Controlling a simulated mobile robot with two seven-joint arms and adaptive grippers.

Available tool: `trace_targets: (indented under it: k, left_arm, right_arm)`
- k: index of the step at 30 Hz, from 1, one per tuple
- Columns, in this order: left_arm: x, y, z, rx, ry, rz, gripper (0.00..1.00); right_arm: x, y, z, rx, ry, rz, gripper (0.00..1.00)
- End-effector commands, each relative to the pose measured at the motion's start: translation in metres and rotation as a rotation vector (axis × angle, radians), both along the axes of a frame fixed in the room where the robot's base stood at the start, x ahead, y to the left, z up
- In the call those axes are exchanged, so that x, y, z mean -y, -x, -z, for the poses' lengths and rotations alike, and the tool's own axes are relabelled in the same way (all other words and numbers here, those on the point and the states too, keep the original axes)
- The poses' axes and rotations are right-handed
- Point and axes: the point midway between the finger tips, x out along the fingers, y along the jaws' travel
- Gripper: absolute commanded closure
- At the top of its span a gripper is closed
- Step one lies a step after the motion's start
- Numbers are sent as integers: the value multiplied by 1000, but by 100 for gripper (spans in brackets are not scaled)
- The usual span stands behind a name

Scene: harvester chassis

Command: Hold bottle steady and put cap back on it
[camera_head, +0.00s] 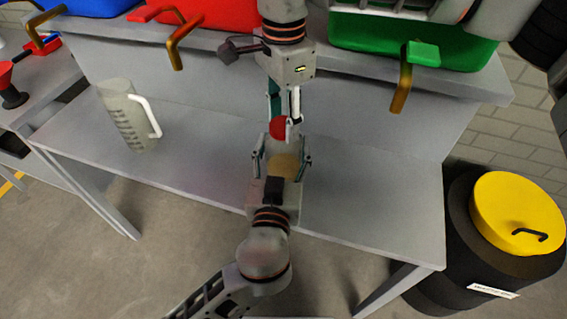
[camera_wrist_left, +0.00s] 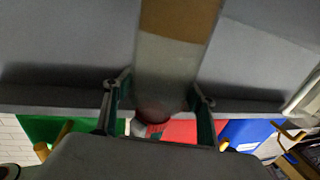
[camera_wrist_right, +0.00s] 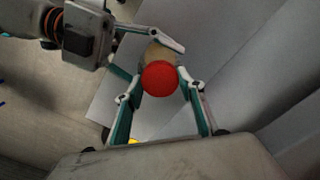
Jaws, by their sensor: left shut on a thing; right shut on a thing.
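A clear bottle (camera_head: 285,152) with amber content in its lower part stands upright above the bench. It fills the middle of the left wrist view (camera_wrist_left: 172,62). My left gripper (camera_head: 281,160) reaches in from the front and is shut around the bottle. The round red cap (camera_head: 280,128) is at the bottle's top, and shows face-on in the right wrist view (camera_wrist_right: 160,78). My right gripper (camera_head: 284,121) points down from above and is shut on the cap. The cap is in line with the bottle; I cannot tell whether it is seated on the neck.
A measuring jug (camera_head: 127,115) with a white handle stands on the bench (camera_head: 210,185) to the left. Red (camera_head: 215,14) and green (camera_head: 405,45) bins sit on the rear shelf, with brass-coloured hooks (camera_head: 402,85) along its edge. A yellow-lidded barrel (camera_head: 515,212) stands at right.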

Motion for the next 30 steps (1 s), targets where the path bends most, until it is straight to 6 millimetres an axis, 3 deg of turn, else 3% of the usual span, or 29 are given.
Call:
trace_targets:
  k: [30]
  left_arm:
    - [0,0,0,0,0,-1,100]
  right_arm:
    - [0,0,1,1,1,1850,88]
